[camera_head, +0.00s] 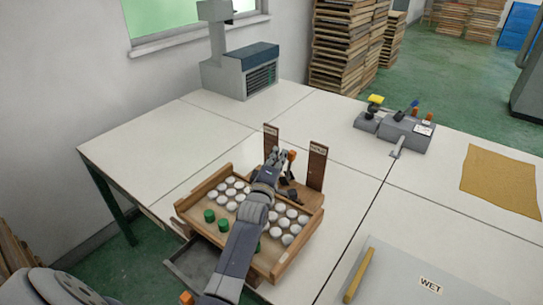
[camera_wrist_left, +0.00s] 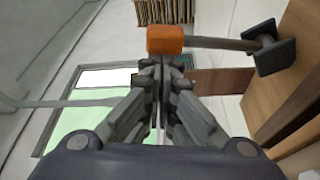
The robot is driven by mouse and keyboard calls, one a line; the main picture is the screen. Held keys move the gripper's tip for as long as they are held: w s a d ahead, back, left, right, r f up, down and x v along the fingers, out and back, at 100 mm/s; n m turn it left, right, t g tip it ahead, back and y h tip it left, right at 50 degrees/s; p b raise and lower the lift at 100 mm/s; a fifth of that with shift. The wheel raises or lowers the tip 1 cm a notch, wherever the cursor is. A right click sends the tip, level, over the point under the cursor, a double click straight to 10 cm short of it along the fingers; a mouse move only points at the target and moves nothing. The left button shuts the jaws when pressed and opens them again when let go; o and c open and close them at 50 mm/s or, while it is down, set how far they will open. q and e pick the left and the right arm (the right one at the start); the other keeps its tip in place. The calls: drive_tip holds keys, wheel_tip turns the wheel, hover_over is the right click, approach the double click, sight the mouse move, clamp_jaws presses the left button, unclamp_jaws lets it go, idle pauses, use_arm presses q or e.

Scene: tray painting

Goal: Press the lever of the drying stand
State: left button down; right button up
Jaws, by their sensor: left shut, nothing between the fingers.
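The drying stand appears to be the wooden piece with two upright dark brown labelled posts (camera_head: 317,166) behind the wooden tray (camera_head: 186,205). Its lever, a grey rod with an orange end (camera_head: 292,155), stands between the posts; the wrist view shows the orange end (camera_wrist_left: 165,40) and a dark base. My left gripper (camera_head: 276,154) is shut and empty. It is close beside the orange end, which shows just beyond the fingertips (camera_wrist_left: 160,68) in the wrist view; I cannot tell whether they touch. My left arm hides part of the tray and stand. My right gripper is not in view.
The tray holds several white and green round pieces. A grey device (camera_head: 408,132) with coloured knobs stands at the back right. A tan sheet (camera_head: 503,180) lies at right, and a grey board labelled WET (camera_head: 400,278) lies in front. A grey machine (camera_head: 240,77) stands at the back left.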

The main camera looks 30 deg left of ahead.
sight(292, 158)
use_arm(q)
drive_tip(key=shift+s+d+f+m+t+b, duration=0.15)
drive_tip(key=shift+d+m+t, duration=0.1)
drive_tip(key=shift+d+m, duration=0.7)
drive_tip(key=shift+s+d+m+t+b, duration=0.2)
drive_tip(key=shift+d+m, duration=0.45)
drive_tip(key=shift+d, duration=0.45)
drive_tip(key=shift+w, duration=0.15)
drive_tip(key=shift+d+f, duration=0.15)
